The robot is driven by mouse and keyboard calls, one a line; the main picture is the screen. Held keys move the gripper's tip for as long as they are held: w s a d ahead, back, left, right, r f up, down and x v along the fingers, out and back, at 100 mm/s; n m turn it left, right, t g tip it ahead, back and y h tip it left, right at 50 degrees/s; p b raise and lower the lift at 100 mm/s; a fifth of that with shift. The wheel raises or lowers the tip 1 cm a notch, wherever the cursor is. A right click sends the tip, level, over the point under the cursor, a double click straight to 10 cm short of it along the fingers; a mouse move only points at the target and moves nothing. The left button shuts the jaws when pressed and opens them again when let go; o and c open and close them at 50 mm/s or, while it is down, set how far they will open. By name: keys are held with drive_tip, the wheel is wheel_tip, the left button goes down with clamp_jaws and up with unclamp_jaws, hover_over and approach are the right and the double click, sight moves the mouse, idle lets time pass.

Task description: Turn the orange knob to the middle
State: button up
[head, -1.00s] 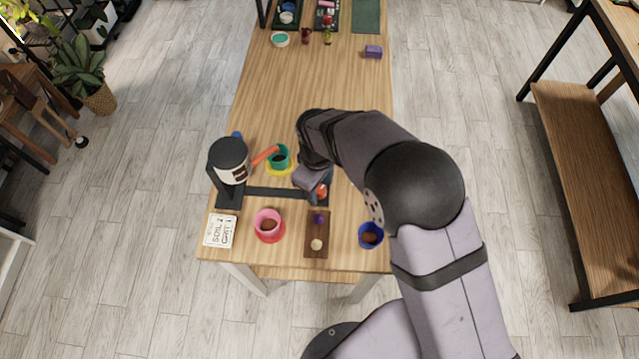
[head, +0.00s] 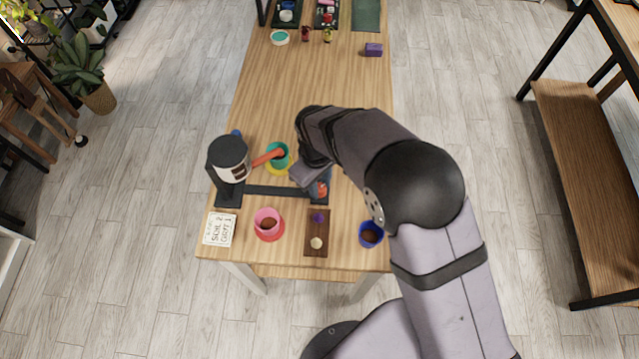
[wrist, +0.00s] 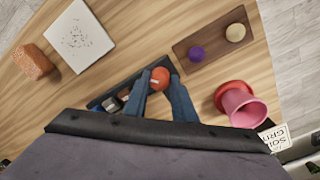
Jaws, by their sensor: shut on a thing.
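In the wrist view the knob (wrist: 159,78) is round and sits between my two blue-grey fingertips. My gripper (head: 318,184) is shut on it, and it also shows in the wrist view (wrist: 160,82). My gripper and wrist hide part of the knob and its base in the head view. I cannot read the knob's angle or any marks.
A pink pot (head: 267,221), a brown board (head: 317,248) with two balls, a blue pot (head: 371,236) and a card (head: 220,230) are in front.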

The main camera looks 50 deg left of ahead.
drive_tip(key=m, duration=0.4)
drive_tip(key=shift+a+b, duration=0.1)
drive_tip(key=shift+b, duration=0.3)
drive_tip(key=shift+m, duration=2)
drive_tip(key=shift+w, duration=0.1)
drive_tip(key=o, duration=1)
drive_tip(key=shift+o, duration=0.2)
drive_tip(key=shift+s+r+b, duration=0.2)
drive_tip(key=shift+r+b, duration=0.95)
drive_tip(key=shift+r, duration=2.6)
